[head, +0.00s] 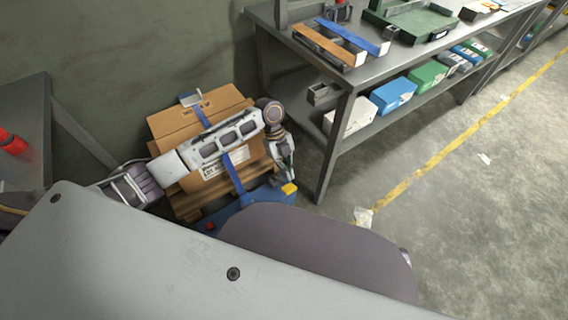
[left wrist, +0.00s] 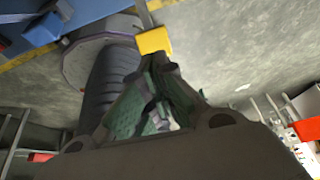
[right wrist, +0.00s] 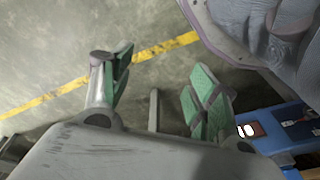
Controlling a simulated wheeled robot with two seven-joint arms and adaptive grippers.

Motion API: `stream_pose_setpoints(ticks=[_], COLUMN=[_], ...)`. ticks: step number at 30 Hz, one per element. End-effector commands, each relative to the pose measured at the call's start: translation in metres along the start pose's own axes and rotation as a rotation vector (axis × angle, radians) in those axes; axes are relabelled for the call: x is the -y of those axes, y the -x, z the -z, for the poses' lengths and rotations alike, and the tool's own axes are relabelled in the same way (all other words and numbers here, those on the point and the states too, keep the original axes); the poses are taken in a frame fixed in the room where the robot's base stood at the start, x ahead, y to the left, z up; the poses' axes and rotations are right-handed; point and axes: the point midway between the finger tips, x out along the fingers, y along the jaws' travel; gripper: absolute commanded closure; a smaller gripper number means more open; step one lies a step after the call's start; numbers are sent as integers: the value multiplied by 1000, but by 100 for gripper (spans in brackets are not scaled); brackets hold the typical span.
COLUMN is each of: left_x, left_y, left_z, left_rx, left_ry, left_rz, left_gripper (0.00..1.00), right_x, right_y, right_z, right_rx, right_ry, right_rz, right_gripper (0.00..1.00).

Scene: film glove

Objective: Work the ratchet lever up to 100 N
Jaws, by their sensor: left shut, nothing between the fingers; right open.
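A cardboard box (head: 211,182) stands against the wall on a wooden pallet (head: 184,207). A blue strap (head: 234,174) runs over it. A small grey and blue metal piece (head: 190,98) on the strap at the box's top looks like the ratchet; its lever cannot be told apart. My left forearm crosses in front of the box and hides part of the strap. My left gripper (head: 284,163) points down at the box's right side, apart from the metal piece; in the left wrist view it is shut and empty. My right gripper (right wrist: 157,92) is open and empty above the floor.
A grey workbench (head: 345,99) stands to the right, with trays on top and several boxes, such as a blue one (head: 393,95), on its lower shelf. Another grey table (head: 24,132) is at the left. The floor (head: 470,200) right of the yellow line is mostly clear.

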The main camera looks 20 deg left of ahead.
Motion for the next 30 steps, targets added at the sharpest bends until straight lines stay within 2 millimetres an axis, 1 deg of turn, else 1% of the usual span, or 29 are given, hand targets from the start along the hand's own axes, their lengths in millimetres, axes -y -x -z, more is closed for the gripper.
stream_pose_setpoints(ticks=[1, 6, 12, 18, 30], left_x=[-1, -1, -1, -1, -1], left_y=[-9, -31, -49, -55, -54], left_z=[0, -1, 0, 0, 0], left_rx=[-2, -1, -1, 0, 1], left_ry=[0, 1, 0, 0, 0], left_rz=[-2, -2, -2, -1, -1], left_gripper=[100, 100, 100, 100, 100], right_x=[0, 2, 3, 3, 3], right_y=[0, 6, 12, 14, 16], right_z=[1, 5, 8, 10, 10], right_rx=[-5, -20, -33, -36, -37], right_ry=[1, 2, 3, 3, 3], right_rz=[1, 4, 7, 7, 7], right_gripper=[40, 40, 40, 40, 40])
